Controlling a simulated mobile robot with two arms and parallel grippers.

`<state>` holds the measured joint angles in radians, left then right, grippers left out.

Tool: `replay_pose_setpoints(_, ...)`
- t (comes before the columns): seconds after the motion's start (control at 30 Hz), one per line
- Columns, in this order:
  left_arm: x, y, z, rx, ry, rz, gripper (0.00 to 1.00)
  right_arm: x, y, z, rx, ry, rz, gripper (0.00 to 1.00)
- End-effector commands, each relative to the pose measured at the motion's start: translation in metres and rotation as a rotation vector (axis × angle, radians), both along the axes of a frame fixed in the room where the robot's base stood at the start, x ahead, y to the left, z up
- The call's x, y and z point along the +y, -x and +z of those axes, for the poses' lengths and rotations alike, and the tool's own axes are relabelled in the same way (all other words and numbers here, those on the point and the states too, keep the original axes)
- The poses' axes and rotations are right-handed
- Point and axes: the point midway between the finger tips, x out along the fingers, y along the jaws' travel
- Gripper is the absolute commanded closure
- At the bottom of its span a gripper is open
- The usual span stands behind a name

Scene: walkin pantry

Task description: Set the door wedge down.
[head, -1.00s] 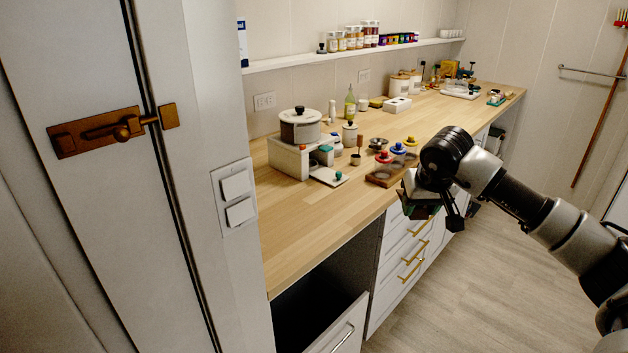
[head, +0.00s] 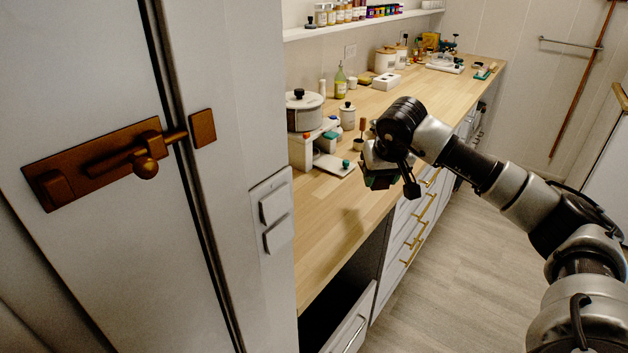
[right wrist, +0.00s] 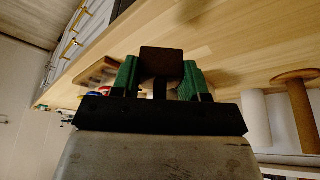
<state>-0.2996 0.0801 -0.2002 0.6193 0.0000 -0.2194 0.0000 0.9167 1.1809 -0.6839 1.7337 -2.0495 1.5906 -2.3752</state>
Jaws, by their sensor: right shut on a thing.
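My right gripper (head: 382,180) is over the front edge of the wooden counter in the head view, with its fingers pointing down. In the right wrist view its green-padded fingers (right wrist: 160,82) are shut on a dark brown block, the door wedge (right wrist: 162,62). The wedge sticks out a little past the fingertips. In the head view I cannot make out the wedge behind the gripper. The counter (head: 335,205) has bare wood left of the gripper. My left gripper is not in view.
A pot (head: 304,110) stands on a white riser, with a white board (head: 335,164) and small items near it. A white cabinet door with a brass latch (head: 120,160) fills the left. A drawer (head: 350,325) stands below the counter. The counter's near end is clear.

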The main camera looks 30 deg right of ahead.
Motion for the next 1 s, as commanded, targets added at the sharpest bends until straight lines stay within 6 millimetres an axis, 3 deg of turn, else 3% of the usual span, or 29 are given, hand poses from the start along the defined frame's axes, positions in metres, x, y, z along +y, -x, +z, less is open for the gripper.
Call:
replay_pose_setpoints(0.43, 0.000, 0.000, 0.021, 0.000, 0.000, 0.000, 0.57, 0.073, -0.061, -0.055, 0.002, -0.005, 0.003, 0.81)
replay_pose_setpoints(0.63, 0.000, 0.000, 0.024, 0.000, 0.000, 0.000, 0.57, 0.082, -0.070, -0.066, 0.002, -0.001, 0.001, 0.81)
replay_pose_setpoints(0.83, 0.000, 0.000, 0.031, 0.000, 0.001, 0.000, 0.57, 0.082, -0.069, -0.095, 0.005, -0.003, 0.001, 0.81)
replay_pose_setpoints(1.0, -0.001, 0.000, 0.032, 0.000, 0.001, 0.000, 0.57, 0.082, -0.070, -0.105, 0.000, -0.002, 0.002, 0.81)
